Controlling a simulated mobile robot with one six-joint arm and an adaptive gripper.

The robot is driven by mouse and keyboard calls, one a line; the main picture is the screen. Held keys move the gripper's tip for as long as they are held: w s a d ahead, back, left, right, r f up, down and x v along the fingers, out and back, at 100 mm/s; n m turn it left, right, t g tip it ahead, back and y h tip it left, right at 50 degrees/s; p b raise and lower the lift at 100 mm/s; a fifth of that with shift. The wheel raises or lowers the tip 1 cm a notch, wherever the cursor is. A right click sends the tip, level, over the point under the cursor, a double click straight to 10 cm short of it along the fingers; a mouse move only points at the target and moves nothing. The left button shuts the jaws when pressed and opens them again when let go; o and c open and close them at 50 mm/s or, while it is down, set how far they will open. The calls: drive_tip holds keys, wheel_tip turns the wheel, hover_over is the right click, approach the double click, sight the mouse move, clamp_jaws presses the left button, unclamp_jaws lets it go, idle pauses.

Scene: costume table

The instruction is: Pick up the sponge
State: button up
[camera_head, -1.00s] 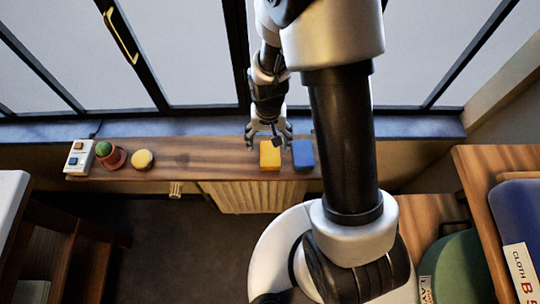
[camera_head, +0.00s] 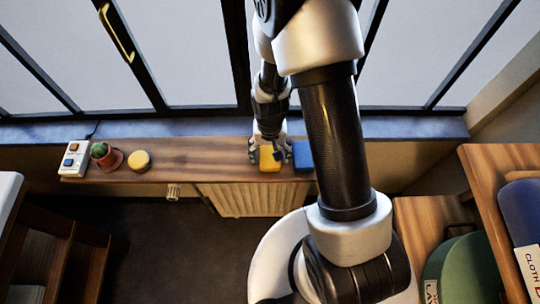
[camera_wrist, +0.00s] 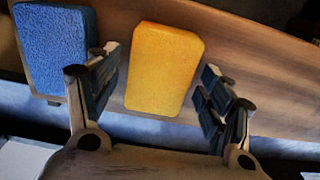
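A yellow sponge-like block (camera_head: 269,163) lies on the wooden shelf below the window. In the wrist view the yellow block (camera_wrist: 165,68) sits between the fingers, with a gap on each side. My gripper (camera_wrist: 163,80) is open and empty. In the head view my gripper (camera_head: 269,153) is over the yellow block and hides part of it. A blue sponge-like block (camera_head: 303,156) lies just to the right. It shows at the left in the wrist view (camera_wrist: 55,48), outside the left finger. I cannot tell the exact height of the fingertips above the shelf.
On the shelf (camera_head: 205,153) stand a round yellow item (camera_head: 139,160), a potted cactus (camera_head: 104,155) and a white switch box (camera_head: 73,158), all at the left. The shelf between the round item and my gripper is clear. The window lies behind.

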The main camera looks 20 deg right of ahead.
sight(270, 154)
drive_tip(key=c, duration=0.6)
wheel_tip(270, 154, up, 20)
drive_tip(key=p, duration=0.5)
drive_tip(key=shift+p, duration=0.3)
drive_tip(key=shift+o, duration=0.5)
drive_tip(key=c, duration=0.3)
drive_tip(key=shift+f, duration=0.1)
drive_tip(key=shift+c, duration=0.2)
